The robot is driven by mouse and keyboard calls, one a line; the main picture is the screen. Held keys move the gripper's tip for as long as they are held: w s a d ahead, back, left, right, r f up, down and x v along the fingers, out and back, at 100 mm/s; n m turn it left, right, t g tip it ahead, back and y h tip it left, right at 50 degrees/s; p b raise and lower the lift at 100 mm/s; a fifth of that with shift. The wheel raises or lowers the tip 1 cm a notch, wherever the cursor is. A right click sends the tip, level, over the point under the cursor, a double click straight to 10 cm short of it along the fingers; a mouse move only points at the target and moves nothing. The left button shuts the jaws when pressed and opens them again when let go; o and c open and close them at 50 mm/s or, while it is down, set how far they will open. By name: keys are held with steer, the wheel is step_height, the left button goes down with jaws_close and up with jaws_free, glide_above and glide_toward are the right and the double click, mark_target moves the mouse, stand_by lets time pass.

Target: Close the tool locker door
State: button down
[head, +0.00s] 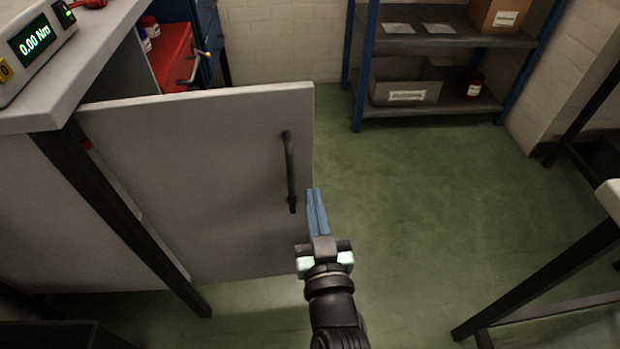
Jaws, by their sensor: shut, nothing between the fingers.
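The tool locker door (200,190) is a flat light grey panel on the left of the head view. It stands swung out, with a gap above and behind it where a red unit shows. A dark vertical bar handle (290,170) sits near its right edge. My gripper (316,196) is at the lower right of the handle, by the door's right edge. Its blue fingers are together and empty. They look close to the handle's lower end, but I cannot tell whether they touch the door. The door's left part is partly hidden by a table leg.
A grey workbench (75,75) with a dark leg and a meter (35,40) reading 0.00 Nm stands at left. A red drawer unit (172,58) is behind the door. A shelf rack (430,110) stands at the back.

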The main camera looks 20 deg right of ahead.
mark_target(307, 166)
steer(key=shift+x, duration=2.65)
steer(key=shift+w+b, duration=0.1)
steer(key=shift+b, duration=0.25)
